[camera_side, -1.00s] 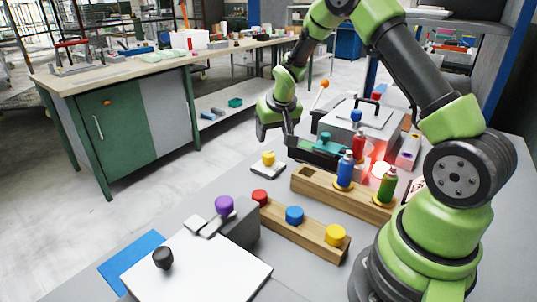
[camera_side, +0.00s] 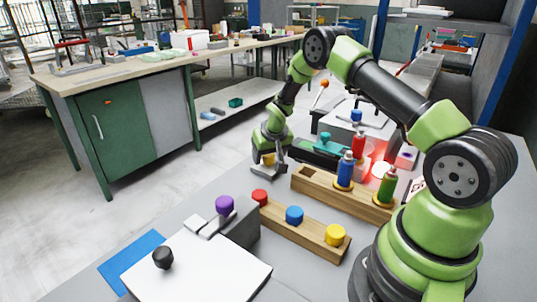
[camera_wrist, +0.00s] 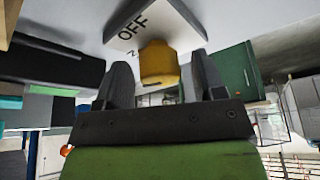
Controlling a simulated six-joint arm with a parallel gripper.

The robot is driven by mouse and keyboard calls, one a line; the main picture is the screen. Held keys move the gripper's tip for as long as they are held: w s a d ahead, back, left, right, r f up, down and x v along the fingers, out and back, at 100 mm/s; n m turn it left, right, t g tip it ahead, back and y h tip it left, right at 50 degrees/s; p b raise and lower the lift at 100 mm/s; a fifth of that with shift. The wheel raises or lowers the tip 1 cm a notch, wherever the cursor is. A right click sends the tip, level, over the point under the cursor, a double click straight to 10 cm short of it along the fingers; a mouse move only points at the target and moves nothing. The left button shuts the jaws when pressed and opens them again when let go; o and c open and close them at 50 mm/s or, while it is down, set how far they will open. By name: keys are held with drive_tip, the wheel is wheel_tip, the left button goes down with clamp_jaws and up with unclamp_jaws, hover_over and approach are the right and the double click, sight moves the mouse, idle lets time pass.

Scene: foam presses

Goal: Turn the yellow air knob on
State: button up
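The yellow air knob (camera_wrist: 158,65) stands on a small white plate (camera_wrist: 150,25) marked OFF in the wrist view. In the side view the knob (camera_side: 268,158) is mostly hidden by my gripper (camera_side: 270,153), and its plate (camera_side: 264,171) lies on the grey table. In the wrist view the fingers of my gripper (camera_wrist: 162,75) are open, one on each side of the knob. A gap shows between the knob and each finger, so neither appears to touch it.
A wooden rack (camera_side: 318,193) with blue, red and green bottles stands right of the knob. A wooden strip (camera_side: 280,222) with red, blue and yellow round pieces lies in front. A press with a teal part (camera_side: 325,138) is behind. A purple knob (camera_side: 224,203) tops a grey block.

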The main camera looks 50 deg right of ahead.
drive_tip(key=c, duration=0.9)
drive_tip(key=shift+n+y, duration=0.8)
drive_tip(key=shift+n, duration=1.1)
drive_tip(key=o, duration=0.9)
drive_tip(key=shift+o, duration=0.2)
drive_tip(key=v, duration=1)
drive_tip(key=shift+s, duration=0.2)
